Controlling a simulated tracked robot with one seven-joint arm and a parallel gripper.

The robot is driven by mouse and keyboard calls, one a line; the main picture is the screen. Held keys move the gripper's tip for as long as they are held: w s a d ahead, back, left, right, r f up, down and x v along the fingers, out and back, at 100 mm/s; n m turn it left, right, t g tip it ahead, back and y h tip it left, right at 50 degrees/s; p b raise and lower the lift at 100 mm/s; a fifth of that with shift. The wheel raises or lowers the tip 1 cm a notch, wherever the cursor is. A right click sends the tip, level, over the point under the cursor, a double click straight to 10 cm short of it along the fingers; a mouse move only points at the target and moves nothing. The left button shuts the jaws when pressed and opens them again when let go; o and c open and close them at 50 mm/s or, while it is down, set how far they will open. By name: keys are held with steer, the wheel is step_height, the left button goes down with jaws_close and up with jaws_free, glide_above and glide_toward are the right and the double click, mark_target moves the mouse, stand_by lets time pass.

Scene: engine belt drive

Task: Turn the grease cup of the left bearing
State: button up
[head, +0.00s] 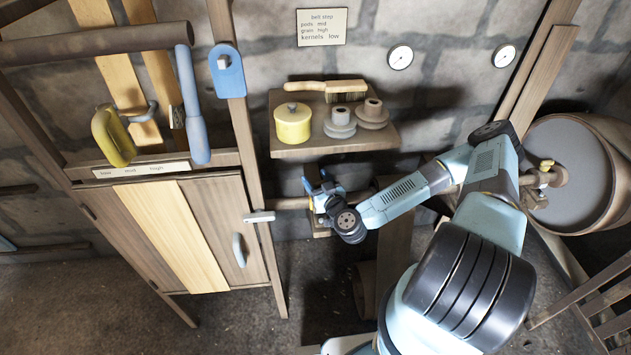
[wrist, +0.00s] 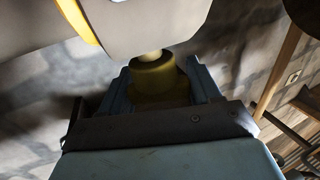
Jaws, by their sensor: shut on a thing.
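My gripper (head: 319,188) is at the left bearing (head: 321,230), on the shaft below the wall shelf. In the wrist view, the yellow grease cup (wrist: 157,76) sits between the two blue fingers of my gripper (wrist: 163,86), which are shut on it. A lighter stem or cap shows at the far end of the cup. In the head view my gripper and wrist hide most of the left bearing and its cup. The right bearing (head: 541,178) also has a yellow grease cup (head: 546,165) and stands by the large drum.
The wooden shelf (head: 345,138) above my gripper holds a yellow tin (head: 292,124), a brush (head: 345,88) and grey spools. A wooden post (head: 240,130) and cabinet (head: 170,235) stand to the left. A large drum (head: 580,170) is at the right. Bare floor lies below.

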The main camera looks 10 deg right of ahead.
steer(key=shift+w+d+m+t+h, duration=0.15)
steer(key=shift+m+t+h, duration=0.1)
steer(key=shift+m+h, duration=0.95)
steer(key=shift+d+m+t+h, duration=0.2)
steer(key=shift+m+h, duration=0.5)
steer(key=shift+h, duration=1)
steer(key=shift+r+h, duration=0.1)
steer(key=shift+h, duration=0.3)
steer(key=o, duration=1)
steer(key=shift+c, duration=0.2)
steer(key=s, duration=1.3)
steer(key=shift+s, duration=0.4)
